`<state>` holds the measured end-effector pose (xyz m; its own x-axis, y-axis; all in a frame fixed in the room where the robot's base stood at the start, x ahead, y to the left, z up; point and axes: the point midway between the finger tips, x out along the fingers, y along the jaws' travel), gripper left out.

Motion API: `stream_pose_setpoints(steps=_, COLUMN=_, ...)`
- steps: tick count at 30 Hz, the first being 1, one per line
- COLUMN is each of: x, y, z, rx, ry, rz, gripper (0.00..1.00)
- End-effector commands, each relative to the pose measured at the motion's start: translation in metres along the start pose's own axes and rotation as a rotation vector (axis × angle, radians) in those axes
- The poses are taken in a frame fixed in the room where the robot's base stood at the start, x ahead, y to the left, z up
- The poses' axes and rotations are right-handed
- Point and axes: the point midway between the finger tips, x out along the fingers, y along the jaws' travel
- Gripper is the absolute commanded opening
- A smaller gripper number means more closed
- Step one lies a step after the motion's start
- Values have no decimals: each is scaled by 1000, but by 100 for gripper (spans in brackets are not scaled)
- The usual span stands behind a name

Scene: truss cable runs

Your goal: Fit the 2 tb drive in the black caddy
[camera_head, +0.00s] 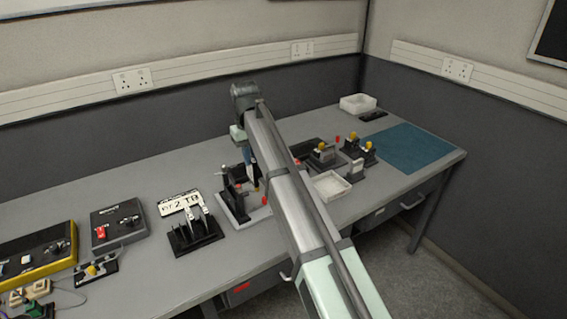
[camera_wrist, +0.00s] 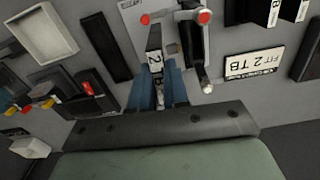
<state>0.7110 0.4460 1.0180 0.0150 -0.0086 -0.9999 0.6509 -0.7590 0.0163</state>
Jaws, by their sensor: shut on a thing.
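My gripper (camera_wrist: 160,88) has blue fingers shut on a drive (camera_wrist: 155,58) with a white label showing a "2". In the head view my gripper (camera_head: 248,158) is over the grey base of the black caddy (camera_head: 233,196), and my arm hides part of that area. In the wrist view the caddy's black side piece (camera_wrist: 192,45) stands just right of the held drive, with red knobs near it. The drive's far end reaches in between the knobs; I cannot tell how far in it sits. A sign (camera_wrist: 253,63) reads "FIT 2 TB".
A black rack (camera_head: 195,238) with several upright drives stands left of the caddy. A white tray (camera_head: 331,186) and small fixtures with yellow knobs (camera_head: 324,147) are to the right. A blue mat (camera_head: 412,148) lies clear at the far right. Control boxes (camera_head: 118,227) are at left.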

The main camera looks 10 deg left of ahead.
Motion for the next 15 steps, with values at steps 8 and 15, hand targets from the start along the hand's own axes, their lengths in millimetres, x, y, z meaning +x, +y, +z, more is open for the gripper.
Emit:
stream_pose_setpoints(steps=8, x=-14, y=-51, z=-20, rx=-62, ry=-2, rz=-8, gripper=0)
stream_pose_setpoints(steps=15, x=-15, y=-64, z=-22, rx=-77, ry=-5, rz=-13, gripper=0)
